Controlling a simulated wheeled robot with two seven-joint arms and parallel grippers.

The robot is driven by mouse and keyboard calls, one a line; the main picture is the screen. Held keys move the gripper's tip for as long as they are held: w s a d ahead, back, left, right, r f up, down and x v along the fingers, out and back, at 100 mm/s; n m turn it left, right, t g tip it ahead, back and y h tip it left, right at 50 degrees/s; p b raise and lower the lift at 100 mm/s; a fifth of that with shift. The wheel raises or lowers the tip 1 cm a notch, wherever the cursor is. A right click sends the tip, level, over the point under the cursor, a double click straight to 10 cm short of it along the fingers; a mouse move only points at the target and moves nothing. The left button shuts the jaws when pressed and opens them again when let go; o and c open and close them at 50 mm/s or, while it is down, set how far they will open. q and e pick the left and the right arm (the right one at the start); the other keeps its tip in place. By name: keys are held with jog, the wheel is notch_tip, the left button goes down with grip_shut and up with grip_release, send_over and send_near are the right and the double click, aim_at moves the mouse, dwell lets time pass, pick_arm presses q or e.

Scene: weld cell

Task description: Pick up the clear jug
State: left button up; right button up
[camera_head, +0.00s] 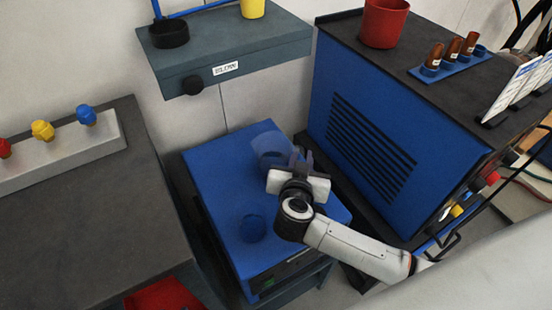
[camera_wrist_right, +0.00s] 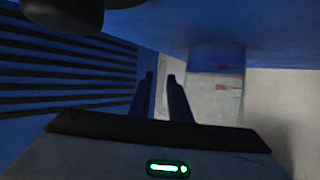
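The clear jug (camera_head: 268,146) is a see-through, faintly blue-tinted vessel near the back of the blue box top. My right gripper (camera_head: 302,158) is just to its right in the head view, over the box, partly covering the jug's right side. In the right wrist view, the two dark fingers (camera_wrist_right: 161,78) stand apart with a gap between them and nothing clearly held. A see-through shape with small red marks, which looks like the jug (camera_wrist_right: 215,95), shows to the right of the fingers, not between them. My left gripper is not in view.
The blue box (camera_head: 215,175) bears a dark blue round thing (camera_head: 253,228) near its front. A large blue cabinet with vents (camera_head: 370,150) stands close on the right. A grey shelf (camera_head: 250,50) overhangs behind. A dark bench (camera_head: 80,220) is on the left.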

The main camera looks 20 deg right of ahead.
grip_shut()
jog(key=shift+r, duration=0.15)
